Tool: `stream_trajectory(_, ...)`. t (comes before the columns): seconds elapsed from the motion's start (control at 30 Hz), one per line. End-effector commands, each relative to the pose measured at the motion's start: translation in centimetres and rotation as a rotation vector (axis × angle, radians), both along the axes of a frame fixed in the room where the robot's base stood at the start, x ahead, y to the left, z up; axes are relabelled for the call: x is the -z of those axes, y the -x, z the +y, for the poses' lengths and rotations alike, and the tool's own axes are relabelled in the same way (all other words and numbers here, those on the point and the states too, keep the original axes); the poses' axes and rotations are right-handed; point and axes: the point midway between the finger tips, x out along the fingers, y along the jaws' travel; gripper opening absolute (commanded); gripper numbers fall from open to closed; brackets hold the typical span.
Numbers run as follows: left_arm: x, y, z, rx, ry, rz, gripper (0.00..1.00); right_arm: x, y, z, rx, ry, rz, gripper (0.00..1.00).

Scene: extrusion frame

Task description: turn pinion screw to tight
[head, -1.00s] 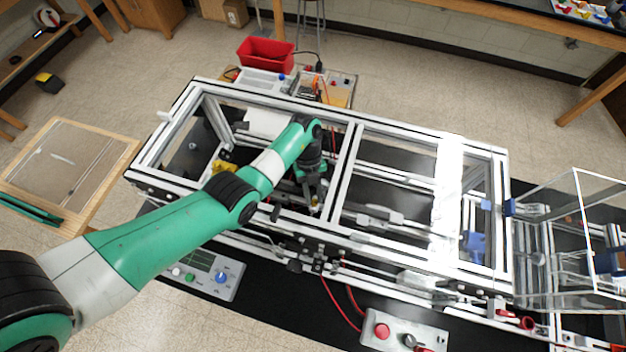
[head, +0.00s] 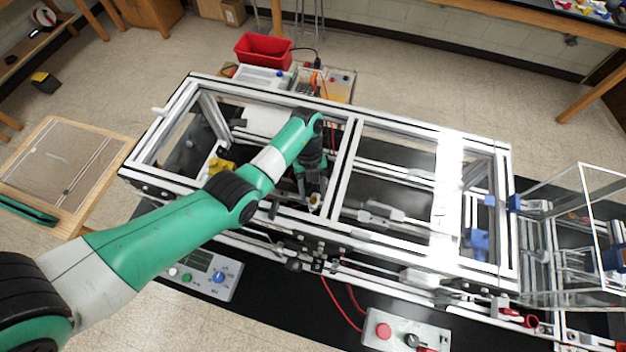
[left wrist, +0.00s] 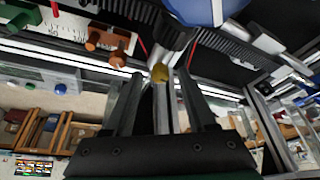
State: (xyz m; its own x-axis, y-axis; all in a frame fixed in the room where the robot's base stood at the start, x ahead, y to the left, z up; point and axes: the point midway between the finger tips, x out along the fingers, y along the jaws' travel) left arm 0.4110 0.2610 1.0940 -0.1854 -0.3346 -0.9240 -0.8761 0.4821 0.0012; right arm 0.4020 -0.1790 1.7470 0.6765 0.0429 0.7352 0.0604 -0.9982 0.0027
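My left gripper (head: 314,198) points down inside the extrusion frame, near its front rail and left of the middle crossbar. In the left wrist view its two dark fingers (left wrist: 161,85) stand apart. A small brass screw head (left wrist: 160,73), which looks like the pinion screw, shows between and just beyond the fingertips, below a dark round part. I see no clear contact between fingers and screw. In the head view a small pale yellow spot shows at the fingertips. My right gripper is not in view.
A black toothed rack (left wrist: 238,47) and a scale with orange-brown knobs (left wrist: 117,38) are close to the fingers. The aluminium frame (head: 350,165) surrounds the gripper. A control box with a red button (head: 383,331) stands in front, and a clear box (head: 600,235) at right.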

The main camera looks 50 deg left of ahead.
Motion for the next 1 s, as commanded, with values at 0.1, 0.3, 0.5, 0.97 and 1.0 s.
stream_trajectory(0.1,0.0,0.0,0.0,0.000,0.000,0.000,0.56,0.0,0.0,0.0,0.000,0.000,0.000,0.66)
stream_trajectory(0.3,-1.7,-0.4,0.6,-0.001,-0.001,-0.003,0.56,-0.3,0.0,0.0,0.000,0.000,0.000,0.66)
stream_trajectory(0.5,-6.2,-1.3,2.2,-0.002,-0.001,-0.004,0.56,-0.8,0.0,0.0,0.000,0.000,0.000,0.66)
stream_trajectory(0.97,-10.8,-2.2,3.9,-0.001,0.003,-0.001,0.56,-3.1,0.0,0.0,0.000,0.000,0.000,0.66)
stream_trajectory(1.0,-10.7,-2.2,3.9,-0.001,0.003,-0.001,0.56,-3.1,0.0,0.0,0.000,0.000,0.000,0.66)
